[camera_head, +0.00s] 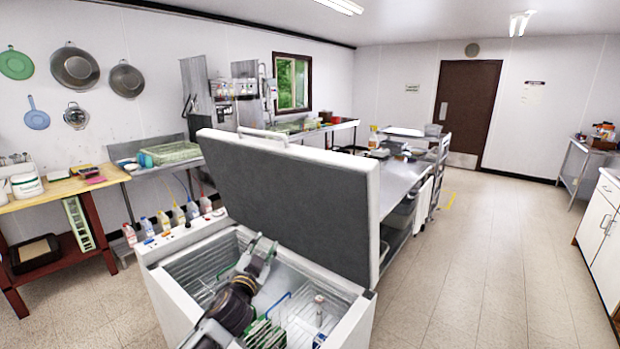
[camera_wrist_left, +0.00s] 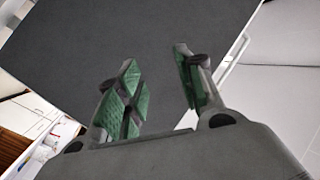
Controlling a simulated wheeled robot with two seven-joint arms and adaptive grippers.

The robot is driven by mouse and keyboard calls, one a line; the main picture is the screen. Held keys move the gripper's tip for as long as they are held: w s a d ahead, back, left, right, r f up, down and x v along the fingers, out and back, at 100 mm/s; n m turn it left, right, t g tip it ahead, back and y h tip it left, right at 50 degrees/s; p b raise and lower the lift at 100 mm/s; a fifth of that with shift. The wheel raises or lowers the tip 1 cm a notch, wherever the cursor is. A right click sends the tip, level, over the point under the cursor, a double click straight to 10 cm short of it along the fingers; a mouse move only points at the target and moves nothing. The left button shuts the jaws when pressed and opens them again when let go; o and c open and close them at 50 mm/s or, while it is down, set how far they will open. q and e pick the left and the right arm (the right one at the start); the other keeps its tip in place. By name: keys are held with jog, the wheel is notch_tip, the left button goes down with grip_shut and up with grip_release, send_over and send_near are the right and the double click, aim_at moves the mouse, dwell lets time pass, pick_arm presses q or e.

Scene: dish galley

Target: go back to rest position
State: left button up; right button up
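My left gripper (camera_head: 262,247) reaches in from the lower left and is above the open chest freezer (camera_head: 337,296), in front of its raised lid (camera_head: 290,183). In the left wrist view, its two fingers with green pads (camera_wrist_left: 157,82) stand apart with nothing between them. The dark grey inner face of the lid (camera_wrist_left: 75,50) fills much of that view behind the fingers. My right gripper is in neither view.
Green and white items (camera_head: 263,333) and a blue-edged wire divider (camera_head: 279,302) are inside the freezer. Several bottles (camera_head: 178,214) stand behind it. A steel table (camera_head: 405,176) is beyond the lid. Open floor (camera_head: 480,262) lies to the right.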

pick_arm(q)
jog(key=s+a+f+n+g+y, duration=0.1)
jog(key=s+a+f+n+g, duration=0.2)
jog(key=s+f, duration=0.5)
jog(key=s+a+f+n+g+y, duration=0.1)
jog(key=s+a+f+g, duration=0.1)
jog(key=s+f+g, duration=0.5)
jog(key=s+a+f+n+g+y, duration=0.1)
jog(key=s+a+f, duration=0.2)
jog(key=s+f, duration=0.55)
jog(key=s+g, duration=0.3)
jog(key=s, duration=1.2)
notch_tip(320, 180, down, 34)
jog(key=s+g, duration=0.2)
jog(key=s+a+f, duration=0.2)
jog(key=s+f, duration=0.7)
jog(key=s, duration=0.2)
jog(key=s+a+f+g, duration=0.1)
jog(key=s+a+f, duration=0.1)
jog(key=s+f, duration=0.8)
jog(key=shift+s+a, duration=0.4)
jog(key=shift+s, duration=0.2)
jog(key=shift+w, duration=0.1)
